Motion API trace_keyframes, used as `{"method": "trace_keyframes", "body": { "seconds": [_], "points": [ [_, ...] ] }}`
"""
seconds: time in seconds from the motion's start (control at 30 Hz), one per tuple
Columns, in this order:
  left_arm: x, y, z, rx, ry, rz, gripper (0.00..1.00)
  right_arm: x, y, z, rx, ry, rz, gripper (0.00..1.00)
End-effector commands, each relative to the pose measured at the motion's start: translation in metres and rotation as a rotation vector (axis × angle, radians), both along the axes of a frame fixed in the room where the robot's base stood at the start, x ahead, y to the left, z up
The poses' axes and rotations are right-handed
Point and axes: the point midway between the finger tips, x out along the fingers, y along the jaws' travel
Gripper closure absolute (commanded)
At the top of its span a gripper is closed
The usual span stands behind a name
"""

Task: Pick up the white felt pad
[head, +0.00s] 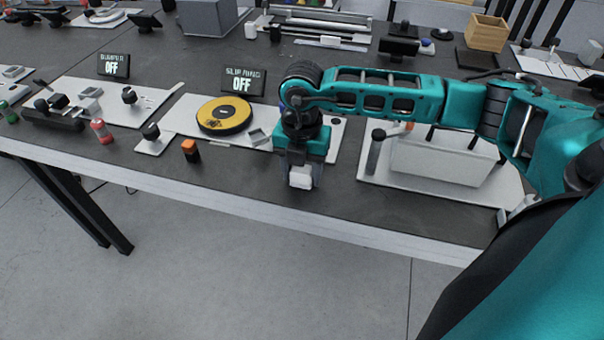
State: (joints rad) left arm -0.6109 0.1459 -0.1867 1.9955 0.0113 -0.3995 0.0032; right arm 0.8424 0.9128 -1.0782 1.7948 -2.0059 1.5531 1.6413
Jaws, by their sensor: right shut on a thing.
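The white felt pad (301,178) is a small white block-like piece. It sits between the fingers of my right gripper (300,182), near the front edge of the dark table (350,210). My right gripper points down and is shut on the pad. Parts of the pad are hidden by the fingers, and I cannot tell whether it touches the table. My left gripper is not in view.
A yellow and black disc (224,115) lies on a white board left of my right gripper. A small orange and black block (191,151) stands near the front edge. A white box-like fixture (440,162) stands to the right, under my right arm. Two "OFF" signs stand behind.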

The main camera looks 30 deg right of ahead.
Motion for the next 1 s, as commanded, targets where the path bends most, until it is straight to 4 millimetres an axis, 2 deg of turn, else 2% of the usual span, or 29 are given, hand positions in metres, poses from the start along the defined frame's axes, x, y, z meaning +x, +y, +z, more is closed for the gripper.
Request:
{"method": "trace_keyframes", "body": {
  "seconds": [0.1,0.37,0.57,0.77,1.0],
  "points": [
    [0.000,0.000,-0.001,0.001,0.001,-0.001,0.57,0.000,0.000,0.000,0.001,-0.001,0.000,0.78],
    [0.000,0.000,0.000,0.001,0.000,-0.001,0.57,0.000,0.000,0.002,0.000,-0.001,0.000,0.78],
    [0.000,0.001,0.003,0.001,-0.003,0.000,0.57,0.001,0.000,0.019,0.001,-0.003,0.001,0.78],
    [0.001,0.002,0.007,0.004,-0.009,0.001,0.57,0.001,0.000,0.055,0.000,-0.005,0.001,0.78],
    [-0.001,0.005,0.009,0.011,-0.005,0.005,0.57,0.001,0.000,0.121,0.001,-0.009,0.001,0.78]
  ]
}}
